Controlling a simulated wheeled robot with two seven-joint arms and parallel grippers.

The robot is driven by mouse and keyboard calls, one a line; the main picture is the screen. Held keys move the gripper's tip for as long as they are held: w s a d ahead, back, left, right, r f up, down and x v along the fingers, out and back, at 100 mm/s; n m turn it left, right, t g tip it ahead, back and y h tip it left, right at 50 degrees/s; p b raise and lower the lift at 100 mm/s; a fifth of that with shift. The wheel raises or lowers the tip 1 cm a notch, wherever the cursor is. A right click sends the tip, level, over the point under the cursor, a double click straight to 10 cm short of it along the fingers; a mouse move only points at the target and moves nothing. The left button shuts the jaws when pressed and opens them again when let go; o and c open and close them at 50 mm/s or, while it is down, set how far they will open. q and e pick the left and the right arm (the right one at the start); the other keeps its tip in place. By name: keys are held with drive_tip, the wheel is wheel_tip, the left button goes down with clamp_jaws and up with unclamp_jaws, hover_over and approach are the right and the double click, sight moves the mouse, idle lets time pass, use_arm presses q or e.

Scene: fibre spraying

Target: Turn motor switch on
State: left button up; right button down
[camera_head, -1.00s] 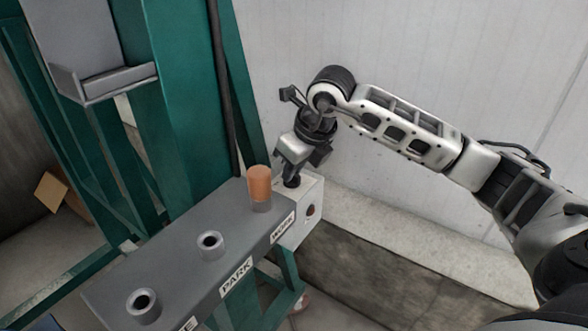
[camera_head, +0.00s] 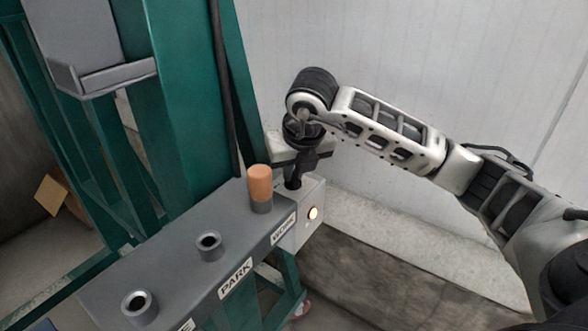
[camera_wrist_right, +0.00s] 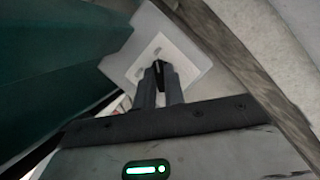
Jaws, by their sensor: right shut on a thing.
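The motor switch box (camera_head: 300,222) is a light grey box at the far right end of the dark grey bench, beside the WORK label. A round lamp (camera_head: 313,213) on its front face glows. My right gripper (camera_head: 293,182) points down onto the top of the box. In the right wrist view, its fingers (camera_wrist_right: 160,80) are shut on a small black switch knob (camera_wrist_right: 158,68) on the box's pale top plate (camera_wrist_right: 150,48). The knob is mostly hidden in the head view. My left gripper is not in view.
An orange-topped peg (camera_head: 259,188) stands in the WORK holder close to my right gripper. Two empty ring holders (camera_head: 209,245) sit along the bench (camera_head: 180,270). A green frame (camera_head: 175,110) rises behind, with a white wall at the right.

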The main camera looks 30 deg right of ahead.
drive_tip(key=c, duration=1.5)
unclamp_jaws()
use_arm(q)
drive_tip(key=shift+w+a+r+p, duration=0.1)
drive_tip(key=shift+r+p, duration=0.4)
drive_tip(key=shift+p, duration=0.55)
use_arm(e)
drive_tip(key=v, duration=1.6)
drive_tip(key=shift+s, duration=0.15)
